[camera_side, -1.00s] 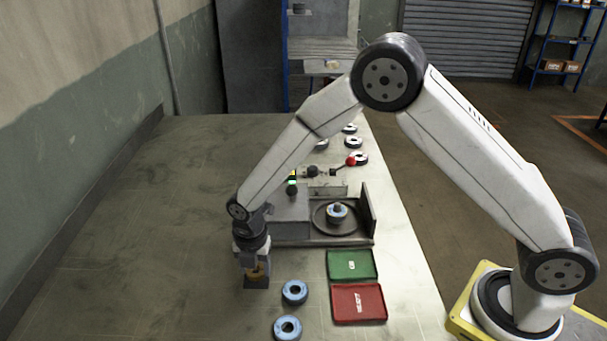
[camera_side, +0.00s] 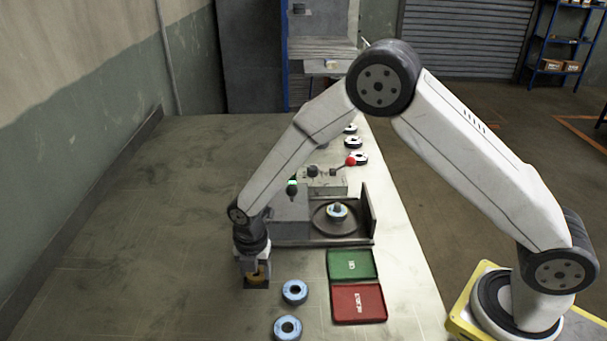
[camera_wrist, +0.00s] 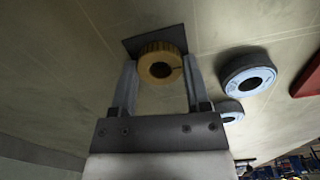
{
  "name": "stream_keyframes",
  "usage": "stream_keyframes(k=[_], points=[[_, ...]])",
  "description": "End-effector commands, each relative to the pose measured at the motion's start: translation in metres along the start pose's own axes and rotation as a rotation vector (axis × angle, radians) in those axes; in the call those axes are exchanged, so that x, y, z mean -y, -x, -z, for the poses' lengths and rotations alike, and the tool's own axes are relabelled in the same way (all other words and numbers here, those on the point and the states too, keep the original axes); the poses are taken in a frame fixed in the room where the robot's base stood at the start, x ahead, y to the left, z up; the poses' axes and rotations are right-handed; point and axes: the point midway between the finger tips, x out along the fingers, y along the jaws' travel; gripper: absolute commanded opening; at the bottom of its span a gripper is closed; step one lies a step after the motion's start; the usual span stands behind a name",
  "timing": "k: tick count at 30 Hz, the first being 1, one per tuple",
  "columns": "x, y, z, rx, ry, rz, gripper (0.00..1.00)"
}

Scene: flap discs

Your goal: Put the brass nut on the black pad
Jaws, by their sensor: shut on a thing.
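The brass nut (camera_side: 258,271) is a round, ribbed ring with a hole in it. It is gripped between the two fingers of my gripper (camera_side: 256,270), low over the table. The wrist view shows the nut (camera_wrist: 159,65) between the fingertips of the gripper (camera_wrist: 160,72). The black pad (camera_side: 256,287) is a small dark square under the nut. In the wrist view the pad (camera_wrist: 174,34) shows behind the nut, partly hidden by it. I cannot tell whether the nut touches the pad.
Two blue flap discs (camera_side: 294,292) (camera_side: 288,327) lie right of the gripper. A green tray (camera_side: 351,265) and a red tray (camera_side: 359,304) stand further right. A grey machine with a turntable (camera_side: 337,224) stands behind. The table to the left is clear.

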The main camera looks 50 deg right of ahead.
Motion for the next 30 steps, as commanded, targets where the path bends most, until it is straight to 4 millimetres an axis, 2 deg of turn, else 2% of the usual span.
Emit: stream_keyframes(k=[12,13,16,25,30], points=[[0.000,-0.002,0.000,0.000,0.000,-0.001,0.00],[0.000,-0.002,0.000,0.000,0.000,-0.001,0.67],[0.000,-0.002,0.000,0.000,0.000,-0.001,0.99],[0.000,-0.001,0.000,0.000,0.000,0.000,1.00],[0.000,0.008,0.000,0.000,0.000,-0.002,1.00]])
